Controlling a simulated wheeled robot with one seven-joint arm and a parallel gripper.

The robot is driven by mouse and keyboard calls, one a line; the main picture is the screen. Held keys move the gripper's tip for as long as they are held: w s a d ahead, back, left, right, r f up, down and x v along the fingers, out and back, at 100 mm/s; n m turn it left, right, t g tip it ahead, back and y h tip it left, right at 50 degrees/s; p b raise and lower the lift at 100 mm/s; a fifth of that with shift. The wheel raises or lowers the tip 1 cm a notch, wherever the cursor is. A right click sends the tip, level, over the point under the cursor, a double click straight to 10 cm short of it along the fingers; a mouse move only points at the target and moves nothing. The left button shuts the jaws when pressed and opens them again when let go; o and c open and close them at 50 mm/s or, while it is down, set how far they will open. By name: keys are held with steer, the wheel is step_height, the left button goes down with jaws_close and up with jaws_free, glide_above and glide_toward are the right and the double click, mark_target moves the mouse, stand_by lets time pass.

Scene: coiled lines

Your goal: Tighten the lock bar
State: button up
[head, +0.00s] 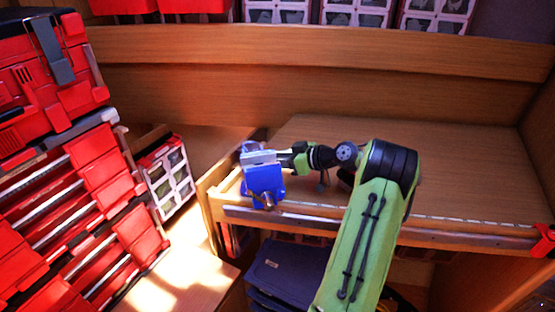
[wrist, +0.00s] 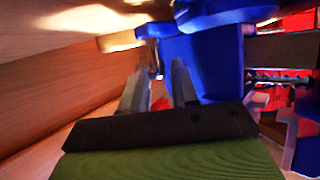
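A blue vise (head: 264,182) with a grey metal top stands at the left front corner of the wooden bench. A thin bar (head: 262,199), which looks like the lock bar, crosses its lower front. My gripper (head: 277,157) reaches in from the right at the height of the vise's top. In the wrist view, the two grey fingers of my gripper (wrist: 158,80) are apart, with a gap between them. The blue vise body (wrist: 205,60) is just beyond the fingertips. I cannot tell whether they touch it. The lock bar is not clearly identifiable in the wrist view.
The bench top (head: 440,165) is clear to the right. A raised wooden edge (head: 225,180) runs beside the vise. Red tool cases (head: 60,190) stack at the left. A dark blue case (head: 285,270) lies below the bench front.

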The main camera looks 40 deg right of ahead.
jaws_close()
steer(key=m+h+b, duration=0.1)
steer(key=b, duration=0.2)
steer(key=shift+a+f+t, duration=0.15)
steer(key=shift+f+t, duration=0.05)
steer(key=shift+t, duration=0.1)
steer(key=shift+a+m+h+b, duration=0.15)
steer(key=shift+m+h+b, duration=0.55)
steer(key=shift+b, duration=0.5)
steer(key=shift+r+h, duration=0.15)
steer(key=shift+h, duration=0.25)
jaws_free()
steer(key=shift+r, duration=0.1)
